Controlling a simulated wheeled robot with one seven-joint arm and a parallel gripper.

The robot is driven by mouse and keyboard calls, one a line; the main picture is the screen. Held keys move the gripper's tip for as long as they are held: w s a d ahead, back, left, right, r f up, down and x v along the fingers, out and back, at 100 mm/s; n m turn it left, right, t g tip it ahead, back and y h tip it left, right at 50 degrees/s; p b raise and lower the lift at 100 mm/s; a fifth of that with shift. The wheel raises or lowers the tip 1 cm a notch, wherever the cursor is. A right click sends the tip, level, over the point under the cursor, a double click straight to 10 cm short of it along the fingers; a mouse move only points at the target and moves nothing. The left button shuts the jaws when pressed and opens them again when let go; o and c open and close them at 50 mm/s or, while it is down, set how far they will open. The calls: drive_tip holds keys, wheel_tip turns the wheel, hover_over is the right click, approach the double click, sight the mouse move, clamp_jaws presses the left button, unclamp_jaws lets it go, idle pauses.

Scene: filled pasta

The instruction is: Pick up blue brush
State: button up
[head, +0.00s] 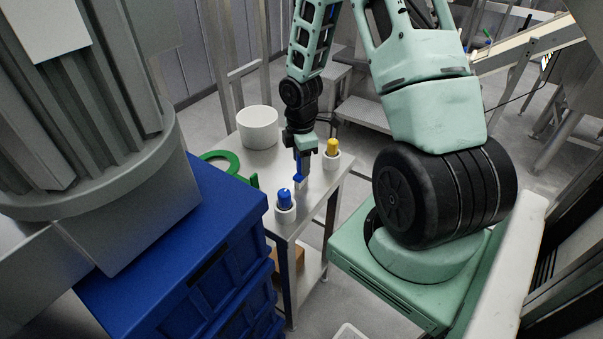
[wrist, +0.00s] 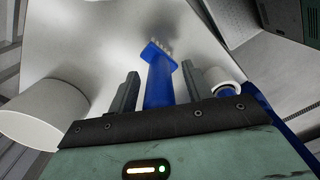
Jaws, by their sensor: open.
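The blue brush (wrist: 160,76) shows in the wrist view between the two fingers of my gripper (wrist: 159,92), with its pale bristles pointing away. Gaps show between the brush and each finger, so my gripper is open around it. In the head view my gripper (head: 301,166) points down over the steel table, and the blue brush (head: 299,181) is at its fingertips. Whether the brush touches the table is hard to tell.
The steel table (head: 262,163) holds a white bucket (head: 258,128), a green ring-shaped item (head: 222,159), a white cup with a blue top (head: 285,204) and a white cup with a yellow top (head: 332,150). Blue crates (head: 170,262) stand at the table's left front.

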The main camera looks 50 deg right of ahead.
drive_tip(key=shift+c, duration=0.3)
drive_tip(key=c, duration=1)
